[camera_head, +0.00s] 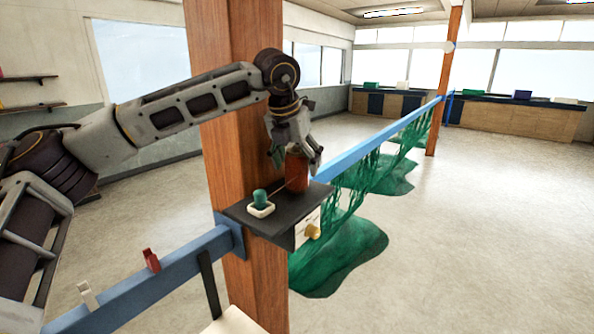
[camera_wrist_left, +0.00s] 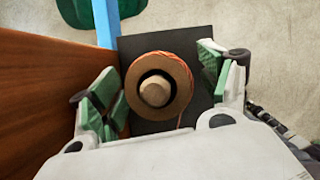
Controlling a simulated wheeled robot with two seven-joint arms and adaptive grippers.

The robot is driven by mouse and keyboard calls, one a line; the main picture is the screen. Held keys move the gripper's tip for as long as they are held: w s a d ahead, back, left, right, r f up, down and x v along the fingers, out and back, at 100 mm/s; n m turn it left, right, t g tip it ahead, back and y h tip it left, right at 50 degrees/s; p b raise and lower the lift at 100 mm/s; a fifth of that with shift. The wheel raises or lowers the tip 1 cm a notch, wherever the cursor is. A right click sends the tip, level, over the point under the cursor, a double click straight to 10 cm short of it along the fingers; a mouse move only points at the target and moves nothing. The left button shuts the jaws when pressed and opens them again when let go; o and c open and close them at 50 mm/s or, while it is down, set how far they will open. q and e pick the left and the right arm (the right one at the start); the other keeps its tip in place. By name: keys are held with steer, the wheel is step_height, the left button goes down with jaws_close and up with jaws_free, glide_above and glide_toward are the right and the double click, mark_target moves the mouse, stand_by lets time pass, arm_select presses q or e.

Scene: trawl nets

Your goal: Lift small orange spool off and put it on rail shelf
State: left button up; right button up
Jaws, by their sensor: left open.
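The orange spool (camera_head: 297,170) stands upright on the dark rail shelf (camera_head: 262,222), toward its far right end beside the wooden post. From above, in the left wrist view, it shows a brown round top (camera_wrist_left: 157,92) with a dark ring and a pale round centre, and orange thread along its edge. My left gripper (camera_head: 297,160) comes down over the spool from above. Its green-padded fingers (camera_wrist_left: 165,90) are open, one on each side of the spool with visible gaps. The spool's lower part is hidden in the wrist view. My right gripper is in neither view.
A teal spool (camera_head: 260,198) sits in a small white dish (camera_head: 261,210) on the shelf's near left. A wooden post (camera_head: 238,120) rises close behind the shelf. A blue rail (camera_head: 372,146) with green nets (camera_head: 338,252) runs away right. A yellow knob (camera_head: 313,232) sits below the shelf.

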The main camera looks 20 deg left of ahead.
arm_select(q)
steer(key=c, duration=1.2)
steer(key=shift+r, duration=0.1)
step_height(320, 180, up, 18)
steer(key=shift+f+b, duration=0.1)
steer(key=shift+b, duration=0.4)
stand_by(0.8)
